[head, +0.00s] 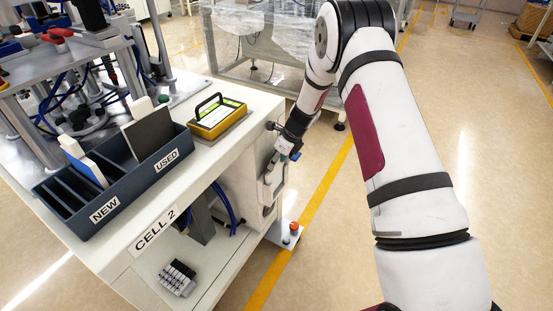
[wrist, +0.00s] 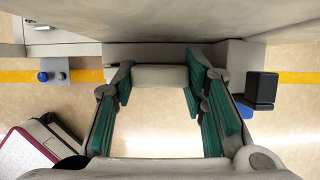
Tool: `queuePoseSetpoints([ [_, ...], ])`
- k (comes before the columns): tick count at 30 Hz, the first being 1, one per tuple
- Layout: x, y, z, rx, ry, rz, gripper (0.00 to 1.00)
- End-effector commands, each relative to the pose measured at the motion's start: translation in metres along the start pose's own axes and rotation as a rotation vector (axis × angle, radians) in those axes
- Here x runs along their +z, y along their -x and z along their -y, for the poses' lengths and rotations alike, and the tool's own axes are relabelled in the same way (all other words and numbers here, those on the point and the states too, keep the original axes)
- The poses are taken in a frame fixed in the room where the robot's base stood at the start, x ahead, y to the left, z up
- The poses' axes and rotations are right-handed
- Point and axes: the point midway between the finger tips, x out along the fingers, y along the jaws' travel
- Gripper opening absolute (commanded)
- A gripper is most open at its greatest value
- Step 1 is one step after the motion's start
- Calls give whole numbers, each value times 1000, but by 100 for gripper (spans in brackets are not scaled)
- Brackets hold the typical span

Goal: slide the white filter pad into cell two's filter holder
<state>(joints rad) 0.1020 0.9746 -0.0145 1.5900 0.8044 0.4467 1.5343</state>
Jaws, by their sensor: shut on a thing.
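The white filter pad (head: 85,166) stands upright in the NEW side of the dark rack (head: 135,178), its white tab sticking up. A dark grey pad (head: 149,134) with a white tab stands in the USED side. My gripper (head: 269,169) is low at the right-hand side of the CELL 2 bench, beside a pale housing (head: 254,205). In the wrist view its green-padded fingers (wrist: 162,95) are closed about a pale grey bar (wrist: 160,76) close to a grey surface. I cannot tell whether this bar belongs to the filter holder. The holder's inside is hidden.
A yellow device (head: 217,119) with a black handle sits on the bench top. A small plate with a red button (head: 294,227) juts out low beside the housing. Machinery (head: 95,80) fills the bench's back left. Open floor (head: 325,255) lies to the right.

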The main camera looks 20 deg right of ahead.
Motion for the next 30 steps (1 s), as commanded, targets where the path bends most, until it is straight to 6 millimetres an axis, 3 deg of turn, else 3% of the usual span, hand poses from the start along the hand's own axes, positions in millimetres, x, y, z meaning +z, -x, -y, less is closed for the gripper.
queuePoseSetpoints([
  [24, -6, -15, 0, 0, 0, 0, 11],
  [25, -6, -15, 0, 0, 0, 0, 41],
  [28, -6, -15, 0, 0, 0, 0, 63],
  [30, -6, -15, 0, 0, 0, 0, 63],
])
